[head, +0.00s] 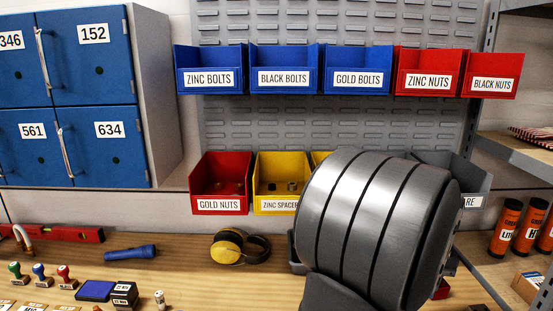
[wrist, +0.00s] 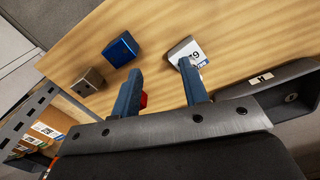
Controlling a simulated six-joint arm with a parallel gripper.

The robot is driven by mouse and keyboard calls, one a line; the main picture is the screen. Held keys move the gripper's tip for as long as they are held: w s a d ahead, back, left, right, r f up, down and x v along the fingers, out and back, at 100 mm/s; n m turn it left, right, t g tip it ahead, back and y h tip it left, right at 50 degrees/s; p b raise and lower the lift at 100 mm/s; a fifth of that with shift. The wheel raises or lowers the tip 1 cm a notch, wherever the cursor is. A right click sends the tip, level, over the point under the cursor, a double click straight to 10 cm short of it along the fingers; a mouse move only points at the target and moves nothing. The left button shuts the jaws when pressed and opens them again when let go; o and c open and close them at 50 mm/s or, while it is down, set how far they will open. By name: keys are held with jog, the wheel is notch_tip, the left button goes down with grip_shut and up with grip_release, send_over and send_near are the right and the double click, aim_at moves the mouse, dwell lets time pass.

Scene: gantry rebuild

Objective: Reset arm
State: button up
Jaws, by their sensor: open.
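My gripper (wrist: 164,84) shows in the wrist view, its two blue fingers apart with nothing held between them. The fingers reach out over the wooden workbench (wrist: 120,35). A small grey block with a white numbered label (wrist: 183,52) lies close to the tip of the right finger; I cannot tell whether they touch. Something red (wrist: 143,100) shows partly behind the left finger. In the head view my large grey arm link fills the lower right middle and hides part of the bench (head: 185,270) and bins. The gripper fingers do not show there.
A blue cube (wrist: 121,49) and a brown-grey cube (wrist: 88,82) lie left of the fingers. Bins such as gold nuts (head: 221,182) line the wall. Blue lockers (head: 95,70) stand left. Yellow ear defenders (head: 229,247), a blue torch (head: 131,253), stamps and orange tubes (head: 506,228) are around the bench.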

jog(key=s+d+r, duration=0.2)
jog(key=s+r, duration=0.1)
jog(key=s, duration=0.1)
jog(key=w+a+f+n, duration=0.1)
jog(key=w+a+n, duration=0.3)
jog(key=a, duration=0.5)
jog(key=w+a+n, duration=0.2)
jog(key=w+a, duration=0.4)
jog(key=a, duration=0.2)
jog(key=w+a+f+n, duration=0.1)
jog(key=a+n, duration=0.5)
jog(key=a, duration=1.4)
jog(key=shift+w+a+f, duration=0.15)
jog(key=shift+w+a, duration=0.1)
jog(key=shift+w, duration=0.05)
